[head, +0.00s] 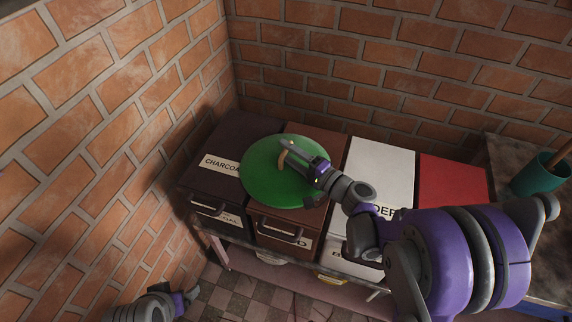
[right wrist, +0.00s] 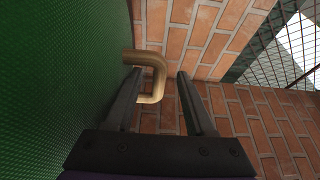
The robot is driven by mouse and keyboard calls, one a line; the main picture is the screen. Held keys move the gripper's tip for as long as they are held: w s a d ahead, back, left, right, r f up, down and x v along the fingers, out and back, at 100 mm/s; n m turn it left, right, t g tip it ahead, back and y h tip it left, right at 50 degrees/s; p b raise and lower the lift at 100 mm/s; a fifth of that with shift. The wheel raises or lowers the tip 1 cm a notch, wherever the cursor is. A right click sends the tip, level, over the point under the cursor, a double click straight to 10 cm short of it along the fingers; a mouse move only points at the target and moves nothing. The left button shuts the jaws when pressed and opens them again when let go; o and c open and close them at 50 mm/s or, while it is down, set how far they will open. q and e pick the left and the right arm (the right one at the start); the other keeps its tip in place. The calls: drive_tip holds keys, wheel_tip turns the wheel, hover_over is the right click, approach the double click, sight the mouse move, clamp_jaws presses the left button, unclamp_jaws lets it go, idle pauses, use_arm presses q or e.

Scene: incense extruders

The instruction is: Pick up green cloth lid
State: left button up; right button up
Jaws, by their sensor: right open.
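The green cloth lid (head: 262,185) is a round green disc lying over the dark and brown boxes in the head view. It fills the left side of the right wrist view (right wrist: 60,80) as a textured green surface. Its tan curved handle (head: 282,159) stands out from it. My right gripper (head: 287,147) is over the lid at the handle. In the right wrist view its fingers are open, and the handle's bar (right wrist: 158,82) shows between them, nearer the left finger. No grip on it shows. My left gripper (head: 188,297) is at the bottom left, partly visible, its fingers unclear.
A dark charcoal box (head: 208,140), a brown box (head: 325,140), a white box (head: 385,160) and a red box (head: 455,178) stand in a row on a rack. Brick walls close in behind and left. A green cup (head: 535,176) stands on the counter at right.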

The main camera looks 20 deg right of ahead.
sight(278, 154)
drive_tip(key=x, duration=0.4)
drive_tip(key=shift+w, duration=0.4)
drive_tip(key=shift+s, duration=0.1)
clamp_jaws()
drive_tip(key=shift+d, duration=0.1)
idle(0.8)
